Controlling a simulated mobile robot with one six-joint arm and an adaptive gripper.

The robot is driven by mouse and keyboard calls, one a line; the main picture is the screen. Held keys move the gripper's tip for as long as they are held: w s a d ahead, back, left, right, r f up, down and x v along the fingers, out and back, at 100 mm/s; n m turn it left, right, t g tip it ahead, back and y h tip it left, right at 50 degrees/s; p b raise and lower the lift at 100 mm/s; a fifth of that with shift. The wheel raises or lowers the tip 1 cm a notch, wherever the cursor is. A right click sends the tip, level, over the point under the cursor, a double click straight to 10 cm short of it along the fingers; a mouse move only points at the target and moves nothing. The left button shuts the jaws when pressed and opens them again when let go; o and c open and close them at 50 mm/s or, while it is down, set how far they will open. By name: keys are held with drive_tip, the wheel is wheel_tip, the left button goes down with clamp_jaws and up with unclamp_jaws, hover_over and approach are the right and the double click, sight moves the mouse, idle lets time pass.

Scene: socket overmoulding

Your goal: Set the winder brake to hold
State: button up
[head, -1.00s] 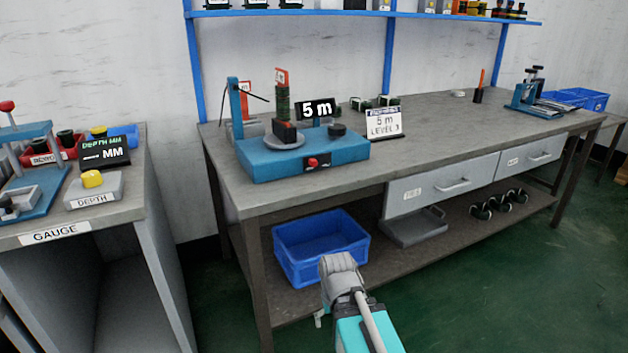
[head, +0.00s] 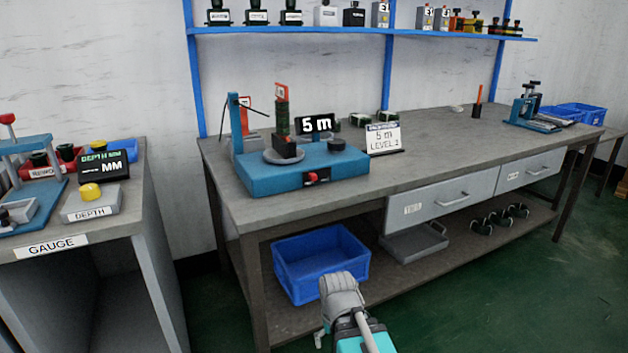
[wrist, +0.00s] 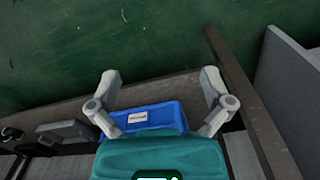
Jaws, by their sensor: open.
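The winder (head: 270,182) is a blue box-shaped machine on the near left end of the workbench. A black-and-red control (head: 316,178) sits on its front face; its setting is too small to read. On top are a round grey plate with a dark upright part (head: 283,145), a black knob (head: 336,144) and a blue post (head: 236,122) with a thin arm. A display (head: 314,124) at its back reads 5 m. My gripper (wrist: 160,78) is open and empty in the wrist view, its fingers spread wide. It is well in front of and below the winder.
A blue bin (head: 318,262) stands on the bench's lower shelf close to my arm. Drawers (head: 440,200) hang under the benchtop. A sign (head: 384,138) reading 5 m stands right of the winder. A gauge bench (head: 120,215) is at left. Green floor is free at right.

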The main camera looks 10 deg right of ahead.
drive_tip(key=shift+r, duration=0.25)
drive_tip(key=c, duration=0.6)
drive_tip(key=shift+r+p, duration=0.6)
drive_tip(key=shift+p, duration=0.25)
drive_tip(key=c, duration=0.5)
wheel_tip(320, 180, up, 2)
drive_tip(key=shift+w+r+p, duration=0.1)
drive_tip(key=shift+p, duration=0.9)
clamp_jaws()
drive_tip(key=w+r+n+h+p, duration=0.1)
drive_tip(key=w+r+p, duration=0.2)
drive_tip(key=r+p, duration=1.1)
drive_tip(key=w+r+n+p, duration=0.2)
drive_tip(key=r+p, duration=1.3)
drive_tip(key=w+a+r+n+t+h+p, duration=0.1)
drive_tip(key=w+a+r+n+h, duration=0.2)
drive_tip(key=w+a+n, duration=0.4)
drive_tip(key=w+a+r+n+t+h+p, duration=0.1)
drive_tip(key=w+a+r+n+h, duration=0.3)
drive_tip(key=w+n, duration=0.7)
drive_tip(key=shift+a+r+h+p, duration=0.3)
drive_tip(key=shift+a+r+p, duration=0.45)
drive_tip(key=shift+a, duration=0.65)
